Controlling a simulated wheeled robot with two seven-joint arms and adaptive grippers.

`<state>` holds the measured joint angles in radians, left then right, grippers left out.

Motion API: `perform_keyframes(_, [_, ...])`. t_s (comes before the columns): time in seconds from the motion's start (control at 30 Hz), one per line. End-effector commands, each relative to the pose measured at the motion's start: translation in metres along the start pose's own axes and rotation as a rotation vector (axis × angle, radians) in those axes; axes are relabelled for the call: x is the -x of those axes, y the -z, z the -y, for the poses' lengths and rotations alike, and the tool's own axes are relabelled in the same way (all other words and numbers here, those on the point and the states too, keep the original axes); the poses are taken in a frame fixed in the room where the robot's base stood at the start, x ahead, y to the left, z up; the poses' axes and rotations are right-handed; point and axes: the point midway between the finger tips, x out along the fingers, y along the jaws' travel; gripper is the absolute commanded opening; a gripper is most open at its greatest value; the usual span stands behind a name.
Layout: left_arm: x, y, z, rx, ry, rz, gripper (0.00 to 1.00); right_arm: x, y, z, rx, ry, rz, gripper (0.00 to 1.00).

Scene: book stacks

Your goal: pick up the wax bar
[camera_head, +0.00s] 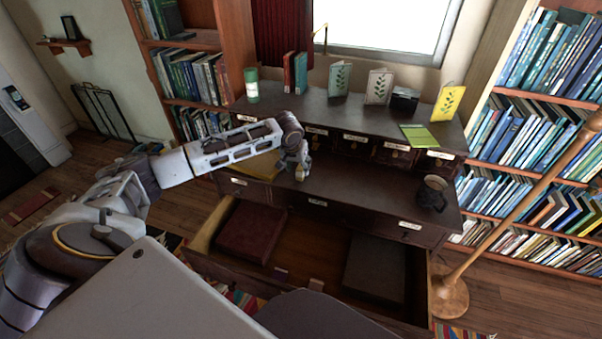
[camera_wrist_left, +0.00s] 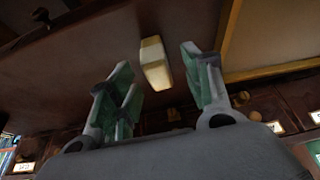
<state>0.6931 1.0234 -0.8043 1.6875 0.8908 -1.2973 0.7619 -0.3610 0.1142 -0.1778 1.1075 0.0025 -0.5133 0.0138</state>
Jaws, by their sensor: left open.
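The wax bar, a small pale cream-yellow block (camera_wrist_left: 155,63), lies on the dark brown desk surface in the left wrist view. It is between the two green-padded fingers of my left gripper (camera_wrist_left: 157,66), ahead of the palm, with a gap visible on each side. In the head view my left gripper (camera_head: 298,168) points down at the desk's writing surface, below the row of small drawers. There I cannot clearly separate the bar from the fingers. The left gripper is open and holds nothing. My right gripper is not in view.
A yellow flat item (camera_head: 258,167) lies left of the gripper, and a dark mug (camera_head: 432,193) stands to the right. Below, a pulled-out drawer holds a maroon box (camera_head: 250,232) and a dark box (camera_head: 374,268). The desk surface between gripper and mug looks clear.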

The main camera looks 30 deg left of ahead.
Motion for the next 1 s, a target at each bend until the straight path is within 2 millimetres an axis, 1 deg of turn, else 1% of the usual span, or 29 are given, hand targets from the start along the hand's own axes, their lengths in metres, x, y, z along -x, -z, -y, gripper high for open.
perform_keyframes(0.2, [-0.022, 0.005, -0.005, 0.0, -0.001, -0.001, 0.5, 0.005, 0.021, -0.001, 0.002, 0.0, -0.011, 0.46])
perform_keyframes(0.4, [-0.039, 0.005, -0.004, 0.0, 0.0, 0.0, 0.5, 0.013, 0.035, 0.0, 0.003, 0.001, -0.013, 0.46])
perform_keyframes(0.53, [-0.043, 0.005, -0.004, 0.0, 0.0, -0.001, 0.5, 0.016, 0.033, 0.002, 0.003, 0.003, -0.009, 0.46])
perform_keyframes(0.8, [-0.042, 0.005, -0.004, 0.0, 0.0, -0.001, 0.5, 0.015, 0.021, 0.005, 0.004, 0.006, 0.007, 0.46])
perform_keyframes(0.97, [-0.042, 0.005, -0.004, 0.0, 0.0, -0.001, 0.5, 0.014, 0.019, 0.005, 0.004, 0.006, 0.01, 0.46])
perform_keyframes(1.0, [-0.042, 0.005, -0.004, 0.0, 0.0, -0.001, 0.45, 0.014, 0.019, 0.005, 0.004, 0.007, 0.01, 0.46])
